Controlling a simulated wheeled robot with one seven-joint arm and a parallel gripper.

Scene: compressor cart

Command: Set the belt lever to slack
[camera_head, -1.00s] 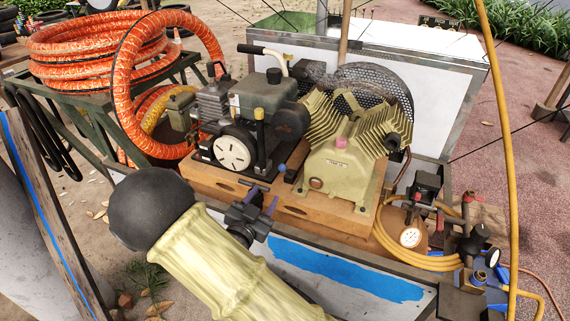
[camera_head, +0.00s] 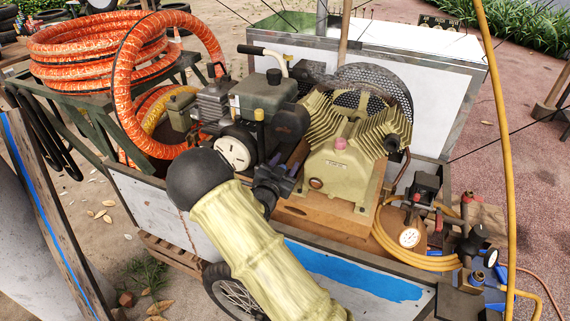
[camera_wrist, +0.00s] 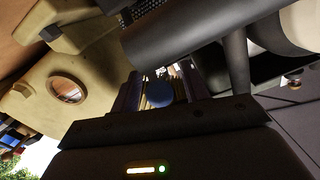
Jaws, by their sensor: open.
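In the wrist view, a lever's round blue knob (camera_wrist: 160,94) shows between the two fingers of my gripper (camera_wrist: 162,84). The fingers are open, one on each side of it; I cannot tell whether either touches it. In the head view my gripper (camera_head: 286,174) reaches in at the front of the cart, between the engine (camera_head: 262,95) and the tan compressor (camera_head: 340,155). There my gripper and arm hide the blue knob. The lever's shaft and its slack mark cannot be made out.
The wooden base (camera_head: 330,216) lies just under the compressor. A mesh belt guard (camera_head: 380,82) stands behind it. In the wrist view a dark cylinder (camera_wrist: 200,32) passes close above the fingers. A pressure gauge (camera_head: 409,237) and yellow hose (camera_head: 430,262) lie to the right.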

